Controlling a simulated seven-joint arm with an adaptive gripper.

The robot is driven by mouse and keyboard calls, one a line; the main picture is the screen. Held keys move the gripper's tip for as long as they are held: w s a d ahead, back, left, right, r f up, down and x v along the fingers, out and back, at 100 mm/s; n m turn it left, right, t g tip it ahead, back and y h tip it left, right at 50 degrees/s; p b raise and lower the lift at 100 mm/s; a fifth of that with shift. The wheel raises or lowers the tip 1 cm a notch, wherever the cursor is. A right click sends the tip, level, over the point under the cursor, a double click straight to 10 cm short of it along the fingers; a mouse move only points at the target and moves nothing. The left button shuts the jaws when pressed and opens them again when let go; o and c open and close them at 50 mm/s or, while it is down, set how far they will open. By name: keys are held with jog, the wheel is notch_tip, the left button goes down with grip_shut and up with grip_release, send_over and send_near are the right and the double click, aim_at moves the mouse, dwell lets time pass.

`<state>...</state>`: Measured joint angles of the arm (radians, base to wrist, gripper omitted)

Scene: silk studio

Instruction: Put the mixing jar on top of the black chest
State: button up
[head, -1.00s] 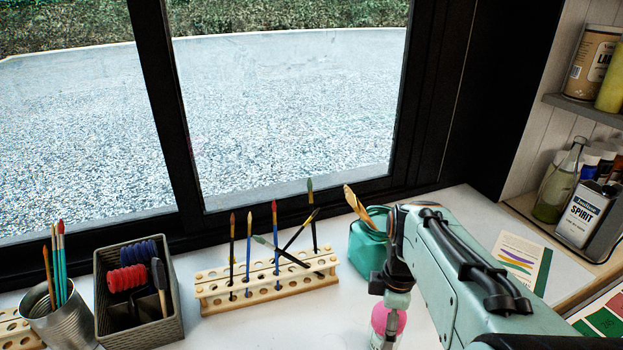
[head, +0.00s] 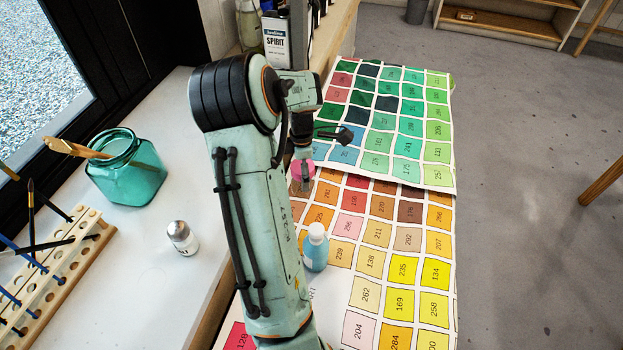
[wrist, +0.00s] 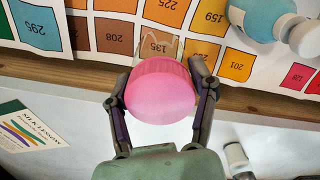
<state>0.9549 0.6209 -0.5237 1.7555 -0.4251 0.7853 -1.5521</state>
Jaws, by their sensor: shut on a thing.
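My gripper (wrist: 160,95) is shut on the pink-lidded jar (wrist: 160,92), with one finger on each side of the lid. In the head view the jar (head: 302,170) shows as a pink patch with a clear body below, beside the end of my arm. It is over the colour chart; whether it touches anything is hard to tell. Its lower part is mostly hidden under the lid in the wrist view. I can make out no black chest in the views of now.
A colour chart (head: 400,230) covers the surface to the right. A blue bottle (head: 316,247) stands on it. A spirit can (head: 287,42) stands behind.

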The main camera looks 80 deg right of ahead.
jog(key=d+f, duration=0.2)
jog(key=w+d+f, duration=0.1)
jog(key=d+f, duration=0.3)
jog(key=shift+w+f, duration=0.25)
jog(key=shift+w, duration=0.15)
jog(key=shift+f, duration=1.5)
jog(key=shift+f, duration=0.15)
jog(key=o, duration=1.2)
notch_tip(320, 180, up, 12)
jog(key=shift+r, duration=0.2)
jog(key=shift+a, duration=0.1)
